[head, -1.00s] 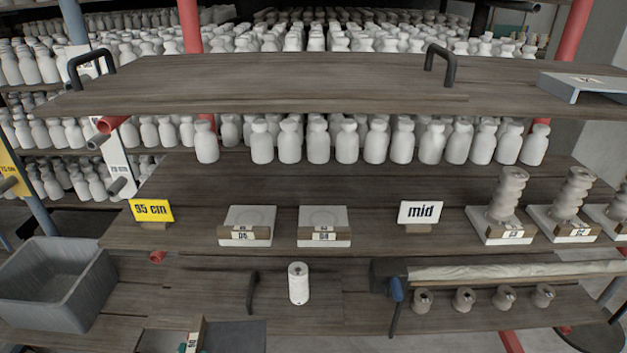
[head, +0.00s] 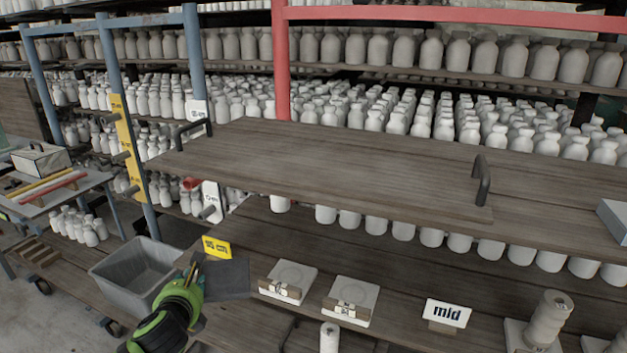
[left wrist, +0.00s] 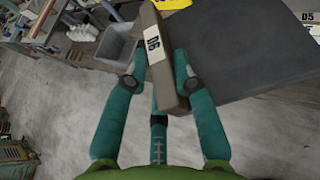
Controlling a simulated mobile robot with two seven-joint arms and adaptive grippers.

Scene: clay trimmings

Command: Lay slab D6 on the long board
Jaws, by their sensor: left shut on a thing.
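Slab D6 is a dark grey sheet with a wooden grip block along one edge; the block (left wrist: 159,62) carries a white D6 label in the left wrist view. My left gripper (left wrist: 159,84) is shut on that block, one teal finger on each side. In the head view the left gripper (head: 190,277) is at the lower left, with the dark sheet (head: 228,279) reaching out to its right. The long board (head: 340,165) is a wooden plank with a black handle at each end, above and behind the slab. My right gripper is out of view.
A grey bin (head: 125,275) stands just left of the gripper. A yellow 95 cm sign (head: 216,247) is close behind the slab. Two pale slabs (head: 295,275) (head: 357,295) and a mid sign (head: 446,313) stand on the lower shelf. The board's top looks clear.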

